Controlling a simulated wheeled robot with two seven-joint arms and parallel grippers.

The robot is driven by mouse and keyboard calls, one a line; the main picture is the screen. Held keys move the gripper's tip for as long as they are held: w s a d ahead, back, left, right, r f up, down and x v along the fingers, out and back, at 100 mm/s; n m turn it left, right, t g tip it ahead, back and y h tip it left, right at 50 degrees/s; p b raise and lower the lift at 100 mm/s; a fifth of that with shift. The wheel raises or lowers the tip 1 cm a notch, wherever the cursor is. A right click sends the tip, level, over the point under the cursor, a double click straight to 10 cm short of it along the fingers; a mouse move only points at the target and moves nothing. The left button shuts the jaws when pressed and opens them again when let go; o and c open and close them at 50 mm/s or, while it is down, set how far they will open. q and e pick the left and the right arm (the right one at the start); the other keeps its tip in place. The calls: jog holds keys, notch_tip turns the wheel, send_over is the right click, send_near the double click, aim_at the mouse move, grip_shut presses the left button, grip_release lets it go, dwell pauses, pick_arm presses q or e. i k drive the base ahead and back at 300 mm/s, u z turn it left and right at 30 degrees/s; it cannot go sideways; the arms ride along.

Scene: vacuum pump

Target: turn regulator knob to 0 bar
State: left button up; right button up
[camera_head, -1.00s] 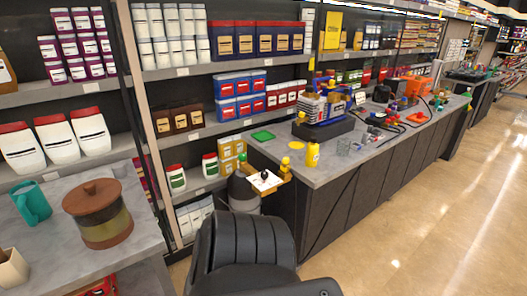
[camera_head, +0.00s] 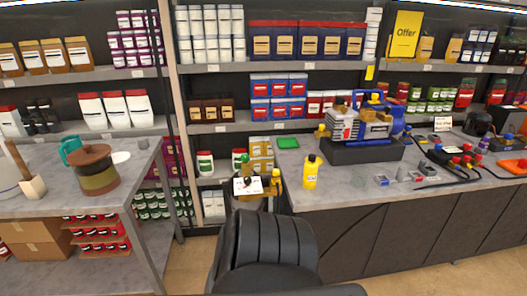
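A blue and grey pump (camera_head: 366,124) with yellow-capped parts stands on a dark base (camera_head: 362,150) on the grey counter, right of centre. Left of the counter is a small tan fitting (camera_head: 268,194) with a white plate (camera_head: 247,187) that has a dark knob-like spot on it. A green cap and yellow caps show beside the plate. I cannot tell for certain which part is the regulator knob, and no bar reading is legible. Neither gripper is in view.
A left table (camera_head: 135,160) holds a brown lidded pot (camera_head: 95,170). Stocked shelves line the back. Some floor (camera_head: 195,252) is clear.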

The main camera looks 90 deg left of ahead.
aim_at(247, 180)
jog(key=u, duration=0.9)
jog(key=i, duration=1.1)
jog(key=u, duration=1.25)
jog(key=i, duration=0.25)
jog(key=u, duration=0.3)
